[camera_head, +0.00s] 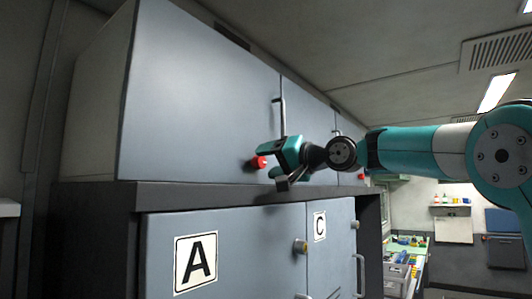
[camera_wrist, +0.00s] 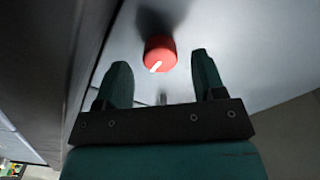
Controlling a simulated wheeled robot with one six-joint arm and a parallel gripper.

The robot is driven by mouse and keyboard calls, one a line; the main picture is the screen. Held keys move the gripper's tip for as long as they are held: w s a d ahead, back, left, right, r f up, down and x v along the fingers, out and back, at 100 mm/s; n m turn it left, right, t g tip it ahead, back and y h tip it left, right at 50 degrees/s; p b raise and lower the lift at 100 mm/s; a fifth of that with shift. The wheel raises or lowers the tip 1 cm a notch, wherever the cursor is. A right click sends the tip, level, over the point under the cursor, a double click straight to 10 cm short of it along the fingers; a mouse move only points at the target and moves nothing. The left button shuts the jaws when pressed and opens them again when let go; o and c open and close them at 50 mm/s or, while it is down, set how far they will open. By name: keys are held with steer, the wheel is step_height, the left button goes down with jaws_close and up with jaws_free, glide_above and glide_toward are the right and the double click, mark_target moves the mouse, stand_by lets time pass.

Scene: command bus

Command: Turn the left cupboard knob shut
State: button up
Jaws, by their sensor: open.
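The left cupboard knob (camera_head: 258,162) is red and round, low on the grey-blue upper cupboard door (camera_head: 195,95), near its right edge. In the wrist view the red knob (camera_wrist: 161,50) has a white mark pointing to the lower left of the picture. My gripper (camera_head: 269,162) is open at the knob from the right. In the wrist view its two dark teal fingers stand apart, one to each side of the knob, which shows at about the level of their tips. I cannot tell whether the fingers reach around it. Nothing is held.
A vertical door handle (camera_head: 279,115) rises just above my gripper. A dark ledge (camera_head: 215,194) runs below the upper doors. Another red knob (camera_head: 361,176) sits farther right.

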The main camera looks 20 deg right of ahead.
steer(key=shift+x, duration=0.8)
steer(key=c, duration=0.9)
